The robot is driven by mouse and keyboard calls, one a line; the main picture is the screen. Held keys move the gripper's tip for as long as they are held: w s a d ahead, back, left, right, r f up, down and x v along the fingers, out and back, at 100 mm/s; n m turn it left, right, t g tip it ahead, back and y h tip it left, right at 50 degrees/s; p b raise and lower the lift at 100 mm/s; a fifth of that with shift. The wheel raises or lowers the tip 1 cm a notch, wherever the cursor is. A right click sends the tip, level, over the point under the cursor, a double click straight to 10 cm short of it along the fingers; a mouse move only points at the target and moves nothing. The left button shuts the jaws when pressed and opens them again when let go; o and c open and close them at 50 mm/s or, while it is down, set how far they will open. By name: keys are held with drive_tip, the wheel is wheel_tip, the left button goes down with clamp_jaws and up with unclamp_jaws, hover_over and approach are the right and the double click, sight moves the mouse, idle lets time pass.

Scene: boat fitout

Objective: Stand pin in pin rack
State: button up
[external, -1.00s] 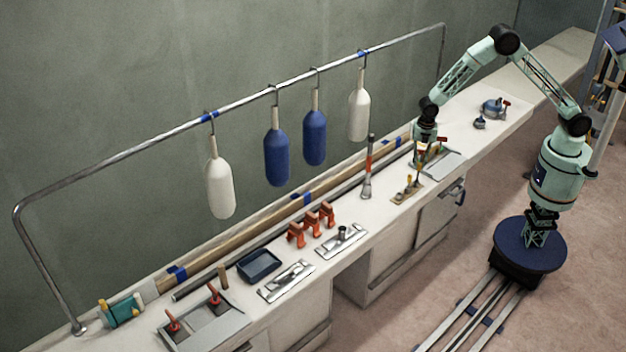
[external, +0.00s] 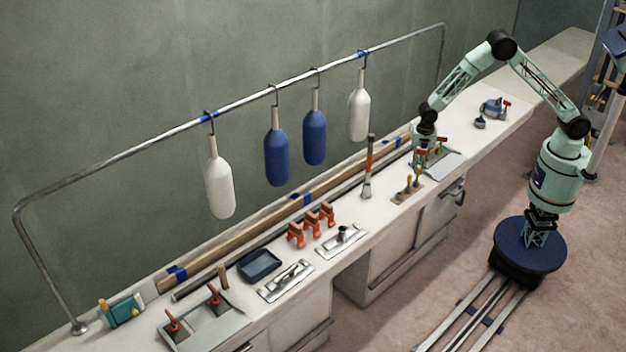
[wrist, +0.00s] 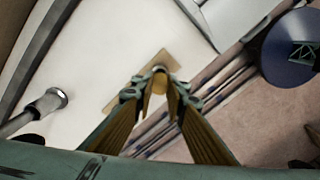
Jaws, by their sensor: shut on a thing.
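The pin rack (external: 400,199) is a small tan wooden board on the bench, with short upright tan and dark pins showing on it in the external view. My gripper (external: 420,164) points down just behind it, close to its far end. In the wrist view, the fingers of my gripper (wrist: 156,88) close around the pin (wrist: 159,70), whose rounded tan end shows between the tips. The rack's tan board (wrist: 176,62) lies beyond the tips. The pin's lower part is hidden, and I cannot tell whether it touches the rack.
A grey tray (external: 447,164) with red-handled tools lies right beside my gripper. A red-and-black-handled brush (external: 368,170) stands to the left. Bottle-shaped fenders hang from the rail (external: 290,82) above the bench. The bench front edge is close to the rack.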

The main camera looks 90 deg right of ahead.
idle(0.4)
drive_tip(key=o, duration=0.9)
drive_tip(key=shift+r, duration=0.1)
wheel_tip(320, 180, up, 12)
idle(0.5)
idle(0.3)
